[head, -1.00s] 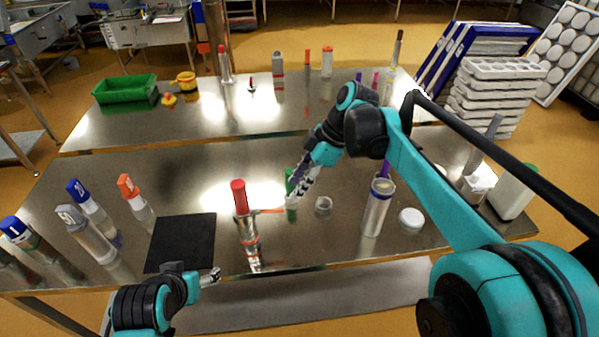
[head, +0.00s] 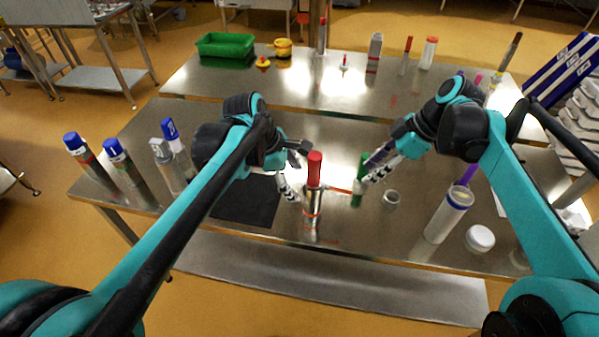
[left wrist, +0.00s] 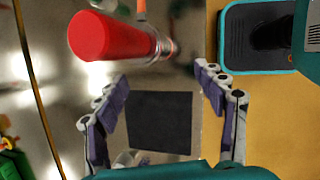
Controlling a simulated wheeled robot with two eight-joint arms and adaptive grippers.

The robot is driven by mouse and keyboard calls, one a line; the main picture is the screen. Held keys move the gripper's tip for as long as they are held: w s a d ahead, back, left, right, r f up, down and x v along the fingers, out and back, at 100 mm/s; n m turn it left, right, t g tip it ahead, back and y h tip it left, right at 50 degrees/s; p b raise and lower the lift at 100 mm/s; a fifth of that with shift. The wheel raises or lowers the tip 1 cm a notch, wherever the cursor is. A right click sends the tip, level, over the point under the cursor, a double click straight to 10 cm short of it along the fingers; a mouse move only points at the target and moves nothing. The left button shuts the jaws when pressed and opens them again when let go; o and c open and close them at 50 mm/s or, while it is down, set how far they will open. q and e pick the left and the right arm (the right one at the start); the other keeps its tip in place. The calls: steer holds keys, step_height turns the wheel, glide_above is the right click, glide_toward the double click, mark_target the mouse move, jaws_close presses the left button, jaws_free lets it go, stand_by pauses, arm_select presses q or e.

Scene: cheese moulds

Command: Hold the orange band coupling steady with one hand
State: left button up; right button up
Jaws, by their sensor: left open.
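A metal coupling (head: 312,208) with an orange band stands upright near the table's front edge. A red cap (head: 315,168) tops it, and a thin orange bar (head: 340,190) sticks out to its right. My left gripper (head: 298,172) is open just left of it. In the left wrist view, the red cap (left wrist: 88,37) and metal body lie beyond the open fingertips (left wrist: 162,74), not between them. My right gripper (head: 366,182) is at the bar's far end, beside a green upright object (head: 358,190). Whether its fingers are closed on anything is unclear.
A black mat (head: 238,208) lies left of the coupling. Several capped bottles stand further left. A small metal cup (head: 391,199), a tall white-topped cylinder (head: 447,215) and a white lid (head: 480,238) stand right. A green bin (head: 225,45) sits on the back table.

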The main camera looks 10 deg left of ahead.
mark_target(310, 189)
arm_select(q)
steer(key=w+n, duration=0.1)
steer(key=w+d+n, duration=0.1)
steer(key=shift+w+f+n+g+h, duration=0.1)
steer(key=shift+f+n+g+h, duration=0.1)
steer(key=shift+n+g+h, duration=0.15)
steer(key=x, duration=0.7)
steer(key=shift+d+f, duration=0.2)
steer(key=shift+f, duration=0.1)
